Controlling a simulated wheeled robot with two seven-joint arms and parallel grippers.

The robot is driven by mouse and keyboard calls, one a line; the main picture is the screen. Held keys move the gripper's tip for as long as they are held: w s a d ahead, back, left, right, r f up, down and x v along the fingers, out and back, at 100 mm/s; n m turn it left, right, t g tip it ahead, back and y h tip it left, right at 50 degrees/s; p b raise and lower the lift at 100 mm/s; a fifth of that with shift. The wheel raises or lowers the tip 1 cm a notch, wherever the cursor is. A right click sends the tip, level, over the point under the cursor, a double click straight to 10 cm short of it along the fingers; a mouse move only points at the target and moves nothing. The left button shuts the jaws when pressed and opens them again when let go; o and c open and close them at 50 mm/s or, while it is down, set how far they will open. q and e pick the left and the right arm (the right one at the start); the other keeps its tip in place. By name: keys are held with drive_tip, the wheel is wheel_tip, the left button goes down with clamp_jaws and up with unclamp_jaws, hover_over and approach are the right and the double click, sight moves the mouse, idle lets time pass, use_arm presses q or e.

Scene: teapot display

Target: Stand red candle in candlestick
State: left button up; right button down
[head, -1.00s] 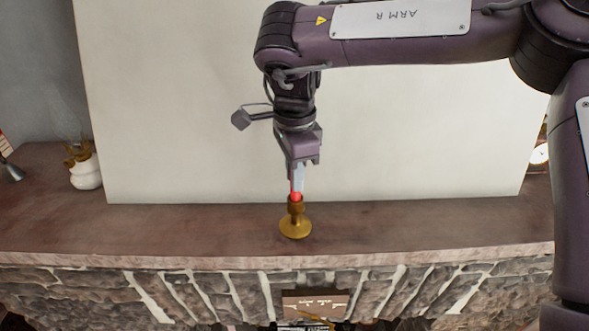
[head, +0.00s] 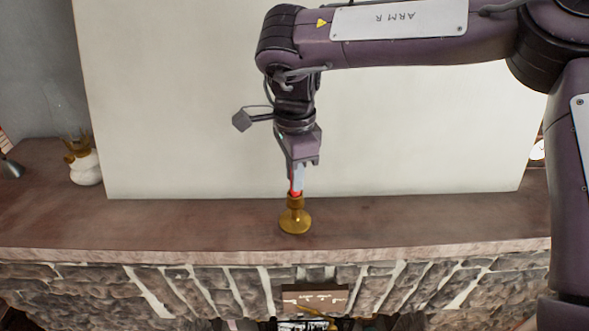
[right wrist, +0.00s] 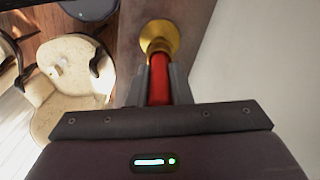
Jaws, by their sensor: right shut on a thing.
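The brass candlestick (head: 295,219) stands upright on the mantel shelf, near the middle. The red candle (head: 296,192) is upright directly over it, its lower end at the candlestick's top. I cannot tell how deep it sits in the cup. My right gripper (head: 297,181) points down from above and is shut on the candle, hiding its upper part. In the right wrist view the candle (right wrist: 160,80) lies between the two fingers, and the candlestick's gold base (right wrist: 160,37) shows beyond it. My left gripper is not in view.
The mantel shelf (head: 400,218) is clear on both sides of the candlestick. A large pale panel (head: 200,110) stands behind it. A white pot (head: 86,168) stands at the left, and a clock (head: 537,150) shows partly at the right. Below is the stone front.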

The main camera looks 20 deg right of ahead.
drive_tip(key=c, duration=1.2)
unclamp_jaws()
drive_tip(key=shift+c, duration=0.2)
drive_tip(key=shift+r, duration=0.1)
drive_tip(key=shift+r, duration=0.25)
wheel_tip(320, 180, up, 7)
drive_tip(key=shift+r+b, duration=0.1)
drive_tip(key=shift+b, duration=0.65)
